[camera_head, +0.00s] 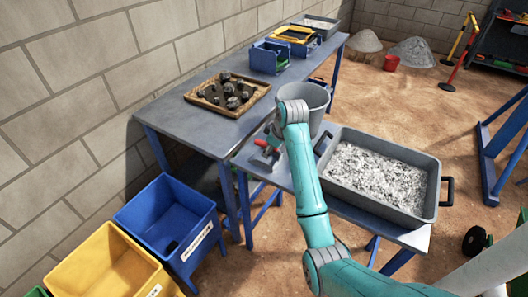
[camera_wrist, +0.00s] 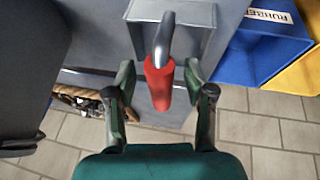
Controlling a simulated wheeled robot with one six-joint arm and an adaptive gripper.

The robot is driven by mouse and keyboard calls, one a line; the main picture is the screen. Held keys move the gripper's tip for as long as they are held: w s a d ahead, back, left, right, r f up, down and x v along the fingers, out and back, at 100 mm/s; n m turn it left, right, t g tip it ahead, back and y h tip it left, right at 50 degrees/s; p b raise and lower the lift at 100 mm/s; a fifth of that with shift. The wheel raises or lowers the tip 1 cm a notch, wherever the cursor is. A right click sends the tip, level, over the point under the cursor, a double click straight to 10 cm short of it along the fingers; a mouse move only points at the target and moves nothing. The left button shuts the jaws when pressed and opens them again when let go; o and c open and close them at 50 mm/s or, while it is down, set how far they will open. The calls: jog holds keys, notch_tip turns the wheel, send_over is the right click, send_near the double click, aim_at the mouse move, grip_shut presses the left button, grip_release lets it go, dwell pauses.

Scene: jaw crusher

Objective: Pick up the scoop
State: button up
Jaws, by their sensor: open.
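The scoop has a red handle (camera_wrist: 158,88), a curved grey metal neck and a wide grey pan (camera_wrist: 190,22). In the head view its red handle (camera_head: 262,143) shows on the small grey table, left of my arm. My gripper (camera_wrist: 158,68) is open, with one finger on each side of the red handle in the wrist view. A gap shows on both sides, and nothing is held. How far the fingertips are above the handle is hard to tell. In the head view my arm hides most of the gripper.
A grey tray of pale crushed material (camera_head: 437,185) stands right of the scoop, and a grey bucket (camera_head: 315,95) stands behind it. A wooden tray of dark rocks (camera_head: 190,99) lies on the longer bench. Blue (camera_head: 150,225) and yellow (camera_head: 85,265) bins stand at lower left.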

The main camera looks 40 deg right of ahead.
grip_shut()
notch_tip(320, 180, up, 10)
jog(key=shift+r, duration=0.1)
dwell(0.6)
